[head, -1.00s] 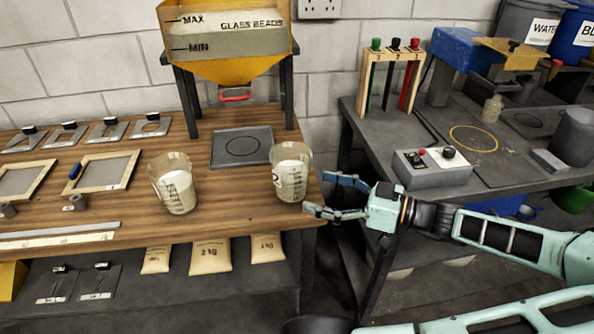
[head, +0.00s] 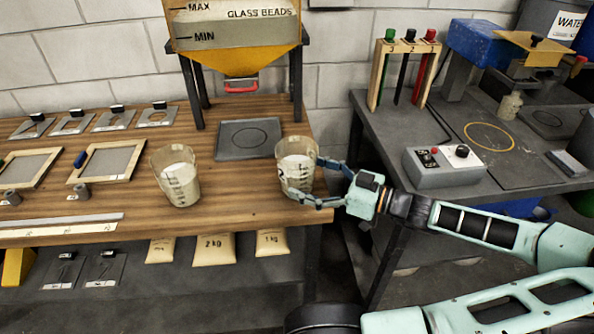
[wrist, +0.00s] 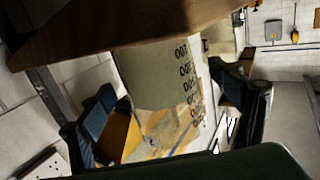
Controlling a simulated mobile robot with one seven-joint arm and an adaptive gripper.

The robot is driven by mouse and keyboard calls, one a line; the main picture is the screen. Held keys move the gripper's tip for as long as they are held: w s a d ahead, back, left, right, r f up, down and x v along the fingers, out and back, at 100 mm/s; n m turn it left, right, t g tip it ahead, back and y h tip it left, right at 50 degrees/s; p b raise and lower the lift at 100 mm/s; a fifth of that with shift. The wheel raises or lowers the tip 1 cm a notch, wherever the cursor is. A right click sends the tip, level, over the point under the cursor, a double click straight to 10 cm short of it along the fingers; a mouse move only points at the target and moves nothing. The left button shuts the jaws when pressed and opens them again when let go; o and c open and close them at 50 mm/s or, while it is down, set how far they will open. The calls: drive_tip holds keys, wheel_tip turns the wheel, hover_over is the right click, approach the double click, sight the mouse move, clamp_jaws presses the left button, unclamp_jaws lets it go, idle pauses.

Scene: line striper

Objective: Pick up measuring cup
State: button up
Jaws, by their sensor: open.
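Two clear measuring cups with pale contents stand upright on the wooden table. The right measuring cup (head: 295,166) is near the table's right end; the left measuring cup (head: 177,177) stands apart from it. My gripper (head: 305,181) is open, with its fingers on either side of the right cup, one behind it and one in front. Whether the fingers touch it I cannot tell. In the wrist view, the cup (wrist: 165,80), with black graduation numbers, lies between the two dark finger pads of my gripper (wrist: 165,118).
A dark square plate (head: 248,139) lies just behind the cups, below the yellow glass-bead hopper (head: 240,62). Framed screens (head: 106,165) lie to the left. The grey bench (head: 380,135) with a control box (head: 443,166) stands to the right.

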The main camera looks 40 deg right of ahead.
drive_tip(key=shift+x, duration=1.55)
drive_tip(key=shift+c, duration=0.4)
drive_tip(key=c, duration=1.8)
drive_tip(key=shift+c, duration=0.3)
drive_tip(key=shift+r, duration=0.1)
